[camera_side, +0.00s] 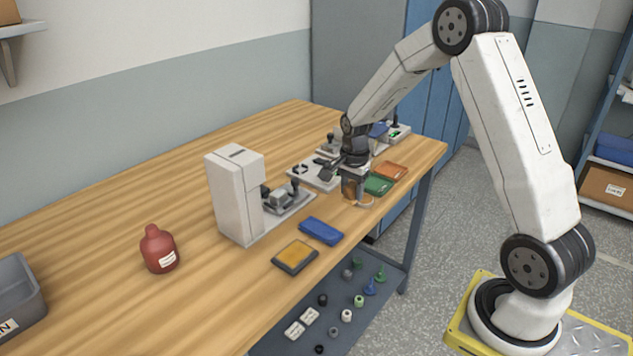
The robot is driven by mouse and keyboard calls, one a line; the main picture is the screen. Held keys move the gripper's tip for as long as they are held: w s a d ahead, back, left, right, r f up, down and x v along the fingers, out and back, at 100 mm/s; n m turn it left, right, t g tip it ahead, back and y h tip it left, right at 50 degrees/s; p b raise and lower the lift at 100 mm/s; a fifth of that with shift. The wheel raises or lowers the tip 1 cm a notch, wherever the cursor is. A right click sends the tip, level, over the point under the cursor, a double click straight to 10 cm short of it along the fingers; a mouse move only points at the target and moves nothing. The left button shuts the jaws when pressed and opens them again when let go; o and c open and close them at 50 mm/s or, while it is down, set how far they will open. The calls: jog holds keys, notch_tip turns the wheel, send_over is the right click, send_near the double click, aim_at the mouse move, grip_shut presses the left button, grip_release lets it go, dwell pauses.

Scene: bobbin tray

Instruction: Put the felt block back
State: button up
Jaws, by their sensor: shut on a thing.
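My gripper (351,178) points down over the far right part of the wooden table, near its front edge. It is shut on a small brown block (349,188), which shows just below the fingers. The block is small and partly covered by the gripper, so I cannot tell for sure that it is the felt block, or whether it touches the table. A pale tan round piece (364,201) lies right beside it. A light grey tray (309,174) with dark fittings is behind and to the left of my gripper, partly hidden by it.
Green (378,184) and orange (391,171) flat pieces lie right of my gripper. A white machine (232,195), a blue block (321,231), a yellow pad in a dark frame (295,257) and a red bottle (158,249) stand left. The table's back left is clear.

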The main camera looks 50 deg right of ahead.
aim_at(342, 216)
jog(key=shift+w+d+f, duration=0.25)
jog(key=shift+w+f, duration=0.45)
jog(key=shift+f, duration=0.15)
jog(key=shift+w+d+f, duration=0.25)
jog(key=shift+w+f, duration=0.45)
jog(key=shift+f, duration=0.15)
jog(key=shift+w+f, duration=0.25)
jog(key=shift+f, duration=1.6)
jog(key=shift+f, duration=0.2)
jog(key=o, duration=1.1)
jog(key=shift+r, duration=0.25)
notch_tip(342, 216, up, 12)
